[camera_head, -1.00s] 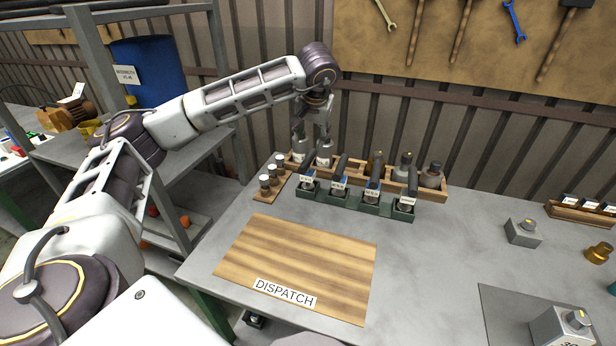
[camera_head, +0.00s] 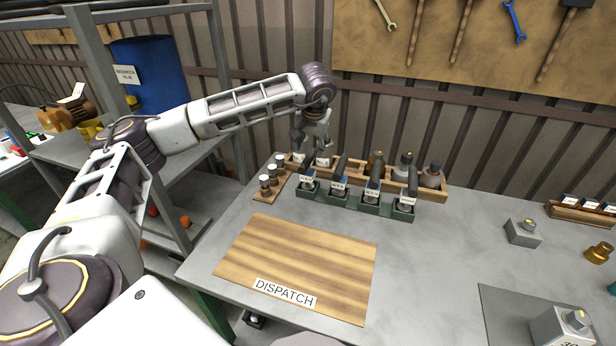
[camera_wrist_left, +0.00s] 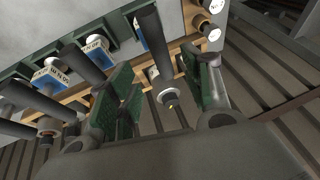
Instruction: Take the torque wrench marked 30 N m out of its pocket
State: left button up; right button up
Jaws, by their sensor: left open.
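Several torque wrenches with dark handles and blue-and-white tags stand in a row of green pockets (camera_head: 352,205). The tags are too small or turned over to read surely, so I cannot tell which is marked 30 N m. The leftmost wrench (camera_head: 308,182) is nearest my left gripper (camera_head: 312,143), which hangs just behind and above it. In the left wrist view, my left gripper (camera_wrist_left: 160,68) is open, its green-padded fingers on either side of a dark wrench handle (camera_wrist_left: 149,32). I cannot tell whether they touch it. My right gripper is not in view.
A wooden crate (camera_head: 437,194) with bottles stands close behind the pockets. A small wooden stand (camera_head: 264,196) with several jars is at the left. The DISPATCH board (camera_head: 300,262) lies bare in front. A grey block (camera_head: 522,232) sits to the right.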

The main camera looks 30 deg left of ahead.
aim_at(308, 158)
pick_arm(q)
jog(key=shift+x, duration=1.95)
jog(key=shift+a+f, duration=0.1)
jog(key=shift+f, duration=0.3)
jog(key=x, duration=0.4)
jog(key=shift+s+f, duration=0.1)
jog(key=shift+f, duration=0.15)
grip_shut()
jog(key=shift+a, duration=0.1)
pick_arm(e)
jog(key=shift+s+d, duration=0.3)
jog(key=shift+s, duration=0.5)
